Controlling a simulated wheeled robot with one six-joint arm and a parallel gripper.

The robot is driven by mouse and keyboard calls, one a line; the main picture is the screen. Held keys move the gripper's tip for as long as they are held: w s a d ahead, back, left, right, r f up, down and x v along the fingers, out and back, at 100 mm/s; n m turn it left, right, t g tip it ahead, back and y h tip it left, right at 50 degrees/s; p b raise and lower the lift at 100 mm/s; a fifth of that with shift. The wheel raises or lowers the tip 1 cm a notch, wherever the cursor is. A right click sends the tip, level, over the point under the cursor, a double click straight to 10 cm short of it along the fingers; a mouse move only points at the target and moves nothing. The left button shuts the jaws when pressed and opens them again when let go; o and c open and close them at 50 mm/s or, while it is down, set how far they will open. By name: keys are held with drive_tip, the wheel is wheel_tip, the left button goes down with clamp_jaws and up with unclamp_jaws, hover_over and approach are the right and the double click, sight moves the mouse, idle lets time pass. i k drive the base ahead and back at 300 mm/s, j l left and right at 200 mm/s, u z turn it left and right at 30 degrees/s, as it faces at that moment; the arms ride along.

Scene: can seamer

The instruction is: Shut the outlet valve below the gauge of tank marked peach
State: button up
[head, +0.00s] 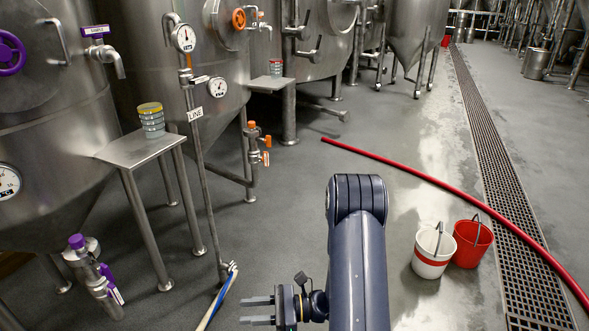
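The left tank (40,120) has purple fittings, a gauge (8,182) at the left edge, and a purple-capped outlet valve (92,272) low down. The tank behind it (135,50) has an orange handwheel (238,19), a gauge (218,87), and below that an outlet valve with orange handles (255,150). I cannot read a peach mark on either tank. Whether the valves are open or shut is too small to tell. My gripper (250,310) is at the bottom, pointing left, with its two fingers apart and nothing between them. It is well short of both valves.
A thin upright pipe (207,190) marked LINE meets a hose (218,298). White (430,262) and red (472,245) buckets, a red hose (425,178) and a floor grate (500,190) lie right.

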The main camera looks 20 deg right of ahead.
sight(265, 158)
drive_tip(key=i+z, duration=0.45)
drive_tip(key=i+j+z, duration=0.1)
drive_tip(key=i+z, duration=0.35)
drive_tip(key=i, duration=0.2)
drive_tip(key=i+j, duration=0.15)
drive_tip(key=i, duration=0.25)
drive_tip(key=i+j, duration=0.15)
drive_tip(key=i, duration=0.2)
drive_tip(key=i+j+z, duration=0.1)
drive_tip(key=i, duration=0.3)
